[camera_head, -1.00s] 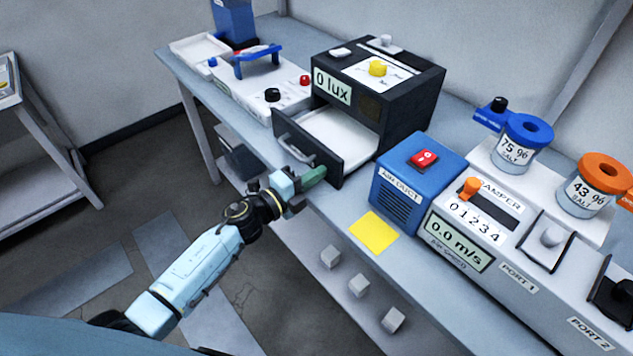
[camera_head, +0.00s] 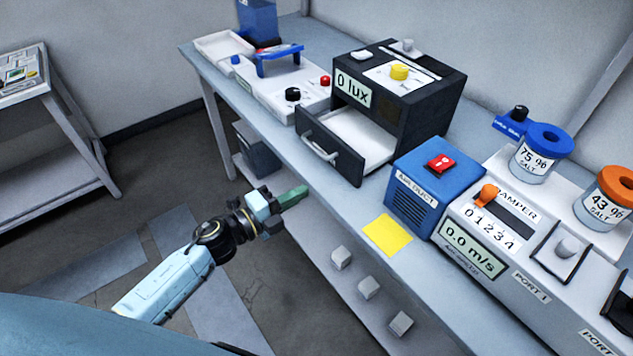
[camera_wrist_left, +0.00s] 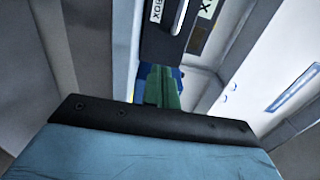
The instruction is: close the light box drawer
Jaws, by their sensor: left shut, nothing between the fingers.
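The black light box (camera_head: 425,105) stands on the bench with a "0 lux" display on its front. Its drawer (camera_head: 333,152) is pulled out toward the bench's front edge, and its white inside shows. A pale bar handle (camera_head: 319,147) is on the drawer's black front. My left gripper (camera_head: 297,194) has green fingers, shut and empty, in front of and below the drawer front, apart from it. In the left wrist view the green fingers (camera_wrist_left: 162,90) point toward a dark panel with a pale handle (camera_wrist_left: 179,17). My right gripper is not in view.
A blue air duct box (camera_head: 436,185) stands right of the drawer, with a yellow note (camera_head: 387,235) before it. A white unit with knobs (camera_head: 283,88) stands to the left. White cubes (camera_head: 369,287) lie on the lower shelf. The floor before the bench is clear.

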